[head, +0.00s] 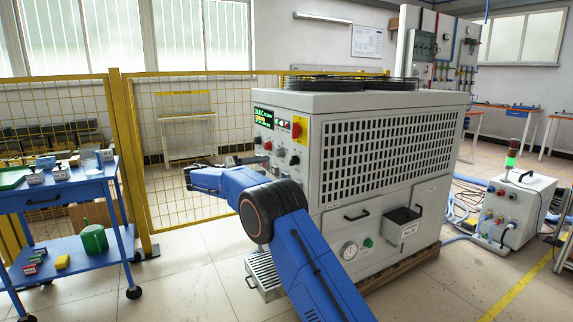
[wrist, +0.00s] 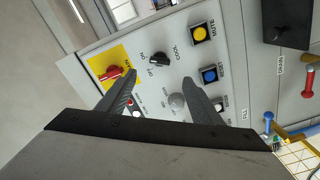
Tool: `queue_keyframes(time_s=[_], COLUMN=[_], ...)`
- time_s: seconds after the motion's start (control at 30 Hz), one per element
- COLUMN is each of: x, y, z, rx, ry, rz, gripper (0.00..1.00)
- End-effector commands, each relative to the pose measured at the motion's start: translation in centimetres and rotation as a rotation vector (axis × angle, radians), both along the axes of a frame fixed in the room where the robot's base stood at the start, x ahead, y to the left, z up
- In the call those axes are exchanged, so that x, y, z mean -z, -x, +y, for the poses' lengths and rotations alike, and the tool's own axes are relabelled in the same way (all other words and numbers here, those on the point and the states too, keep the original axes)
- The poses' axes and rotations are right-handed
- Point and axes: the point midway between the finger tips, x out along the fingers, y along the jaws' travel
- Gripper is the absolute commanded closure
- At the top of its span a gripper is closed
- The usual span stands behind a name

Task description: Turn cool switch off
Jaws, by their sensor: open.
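The cool switch (wrist: 160,60) is a black rotary knob on the light grey panel in the wrist view, with COOL, ON and OFF printed around it. I cannot tell for certain which mark its handle points at. My gripper (wrist: 160,82) is open and empty, its two dark fingers apart and pointing at the panel. The knob shows between and just beyond the fingertips, with no visible contact.
A red main switch (wrist: 113,74) on a yellow plate sits beside the left finger. A yellow button (wrist: 200,34) and a blue button (wrist: 209,75) are to the right. A grey knob (wrist: 177,101) lies between the fingers. A blue cart (head: 75,190) stands at left.

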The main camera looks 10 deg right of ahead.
Motion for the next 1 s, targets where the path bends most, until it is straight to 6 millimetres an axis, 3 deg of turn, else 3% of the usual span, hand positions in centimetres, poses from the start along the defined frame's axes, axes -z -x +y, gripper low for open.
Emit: queue_keyframes(time_s=[0.6, 1.0], x=[0.0, 0.0], y=[-3.2, -3.8], z=[-10.0, -11.7], rx=[0.000, -0.001], ry=[-0.001, -0.001], rz=[0.000, 0.000], gripper=[0.41, 0.41])
